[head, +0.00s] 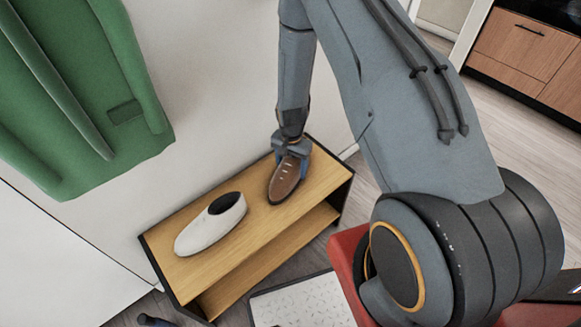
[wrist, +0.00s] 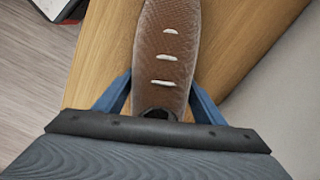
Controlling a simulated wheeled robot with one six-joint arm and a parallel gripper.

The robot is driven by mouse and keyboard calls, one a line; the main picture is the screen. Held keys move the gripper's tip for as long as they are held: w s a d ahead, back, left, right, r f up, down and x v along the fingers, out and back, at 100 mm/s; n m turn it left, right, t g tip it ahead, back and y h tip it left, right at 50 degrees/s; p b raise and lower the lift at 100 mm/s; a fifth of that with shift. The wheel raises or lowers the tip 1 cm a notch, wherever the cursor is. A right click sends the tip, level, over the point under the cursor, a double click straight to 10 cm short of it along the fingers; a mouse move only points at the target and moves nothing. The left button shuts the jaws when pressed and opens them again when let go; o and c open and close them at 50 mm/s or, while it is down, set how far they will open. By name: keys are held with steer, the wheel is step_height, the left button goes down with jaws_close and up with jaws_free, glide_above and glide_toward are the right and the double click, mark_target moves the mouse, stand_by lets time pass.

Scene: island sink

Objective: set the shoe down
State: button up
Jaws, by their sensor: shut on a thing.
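A brown shoe (head: 286,181) with pale lace bars is at the right part of the wooden shelf top (head: 262,221) in the head view. It also shows in the wrist view (wrist: 166,52), pointing away from my gripper. My gripper (head: 291,149) is shut on the rear part of the shoe, with a blue finger on each side in the wrist view (wrist: 158,92). The shoe is at or very close to the shelf top; I cannot tell whether its sole touches. The heel is partly hidden by my gripper.
A white shoe (head: 206,229) with a dark opening stands on the shelf top, left of the brown shoe with bare wood between. A green coat (head: 85,85) hangs on the wall at left. A pale speckled mat (head: 305,303) lies on the floor before the shelf.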

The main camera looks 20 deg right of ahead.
steer(key=o, duration=1.3)
steer(key=shift+c, duration=0.2)
step_height(320, 180, up, 13)
steer(key=shift+f+b, duration=0.2)
steer(key=shift+b, duration=0.1)
step_height(320, 180, up, 7)
steer(key=n, duration=0.2)
glide_above(297, 169)
steer(key=s+d+r+n, duration=0.1)
steer(key=s+r+n, duration=0.1)
steer(key=s+r, duration=0.5)
steer(key=s+r+n, duration=0.3)
steer(key=s+r, duration=0.6)
steer(key=s, duration=0.3)
steer(key=shift+d+r+n, duration=0.15)
steer(key=shift+r+n, duration=0.15)
steer(key=shift+r, duration=0.1)
